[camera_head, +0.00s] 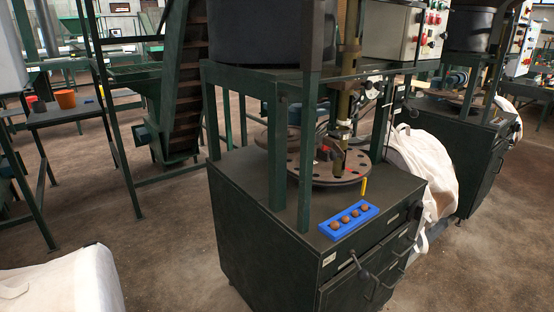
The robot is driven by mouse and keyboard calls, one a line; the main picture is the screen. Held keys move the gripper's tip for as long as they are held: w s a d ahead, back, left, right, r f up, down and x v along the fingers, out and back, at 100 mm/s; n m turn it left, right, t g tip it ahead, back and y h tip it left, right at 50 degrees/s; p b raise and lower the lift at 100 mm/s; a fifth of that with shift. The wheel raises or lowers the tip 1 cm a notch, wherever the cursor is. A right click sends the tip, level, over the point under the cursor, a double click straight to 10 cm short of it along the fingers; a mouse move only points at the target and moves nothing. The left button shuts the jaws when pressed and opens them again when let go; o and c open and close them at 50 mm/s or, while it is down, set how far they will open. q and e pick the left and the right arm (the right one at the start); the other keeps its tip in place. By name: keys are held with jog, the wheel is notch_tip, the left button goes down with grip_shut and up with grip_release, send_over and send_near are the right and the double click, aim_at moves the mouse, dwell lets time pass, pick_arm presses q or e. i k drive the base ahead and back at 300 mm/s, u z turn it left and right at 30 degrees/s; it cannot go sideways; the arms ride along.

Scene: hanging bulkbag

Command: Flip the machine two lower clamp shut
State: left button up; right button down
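A green machine with a dark cabinet (265,235) stands in the middle of the view. On its top is a round metal plate with holes (328,174), below a vertical post (346,110). A small clamp-like part with a red piece (327,150) sits by the post just above the plate; it is too small to tell whether it is open or shut. I cannot tell which machine is number two. Neither of my grippers shows in this view.
A blue tray (325,229) with several round brown things lies on the cabinet top. A white bag (422,160) hangs behind it. Another white bag-like shape (60,285) is at the lower left. A similar machine (465,150) stands at right. Bare floor (165,245) lies at left.

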aim_at(338, 151)
jog(key=u, duration=0.1)
jog(key=i, duration=1)
